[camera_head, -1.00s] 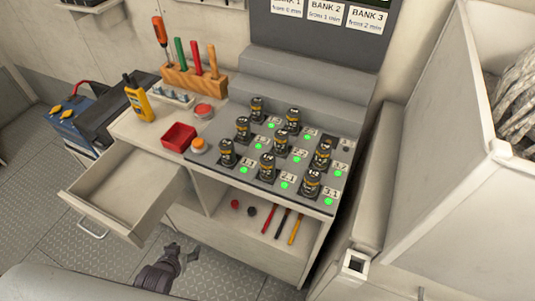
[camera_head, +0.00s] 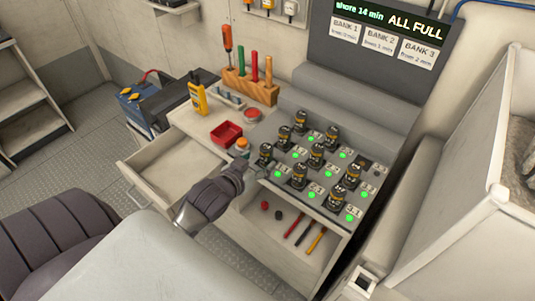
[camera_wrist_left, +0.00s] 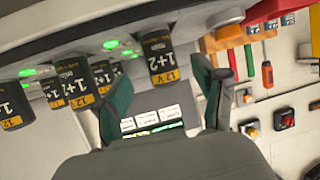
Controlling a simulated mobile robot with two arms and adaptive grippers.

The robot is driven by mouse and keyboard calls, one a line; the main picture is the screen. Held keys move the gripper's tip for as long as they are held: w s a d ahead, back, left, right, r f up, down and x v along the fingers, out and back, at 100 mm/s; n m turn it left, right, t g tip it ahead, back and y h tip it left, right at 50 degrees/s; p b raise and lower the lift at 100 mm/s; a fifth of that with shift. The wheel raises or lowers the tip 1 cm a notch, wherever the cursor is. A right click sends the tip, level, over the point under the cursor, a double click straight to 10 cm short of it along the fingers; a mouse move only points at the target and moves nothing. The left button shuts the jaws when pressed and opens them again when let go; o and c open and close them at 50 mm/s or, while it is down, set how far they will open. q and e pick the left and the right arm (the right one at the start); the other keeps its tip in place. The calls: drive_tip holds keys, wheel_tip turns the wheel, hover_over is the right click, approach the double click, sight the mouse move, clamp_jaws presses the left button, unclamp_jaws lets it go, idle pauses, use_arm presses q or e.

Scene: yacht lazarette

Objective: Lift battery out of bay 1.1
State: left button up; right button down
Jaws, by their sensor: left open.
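The battery in bay 1.1 (camera_head: 266,154) is a short dark cylinder with a yellow band, upright at the front left of the grey battery panel (camera_head: 290,192). My left gripper (camera_head: 251,166) is at the panel's front-left edge, close to this battery. In the left wrist view, the open gripper (camera_wrist_left: 163,75) has its green-lined fingers on either side of a battery (camera_wrist_left: 158,58). Gaps show between fingers and battery; contact is not visible. My right gripper is not in view.
Several similar batteries stand close behind and to the right, including the bay 2.1 battery (camera_head: 299,176). One back-right bay (camera_head: 366,164) looks empty. An orange button (camera_head: 242,144), red tray (camera_head: 226,133) and open drawer (camera_head: 165,170) are left. The sign reads ALL FULL (camera_head: 414,28).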

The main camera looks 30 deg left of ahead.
sight(263, 158)
use_arm(q)
drive_tip(key=shift+f+p+x, duration=0.1)
drive_tip(key=shift+p+x, duration=0.15)
drive_tip(key=shift+x, duration=1.25)
drive_tip(key=shift+f+p+x, duration=0.15)
drive_tip(key=shift+p+x, duration=0.1)
drive_tip(key=shift+x, duration=1.25)
drive_tip(key=shift+s, duration=0.15)
clamp_jaws()
drive_tip(key=shift+r, duration=0.1)
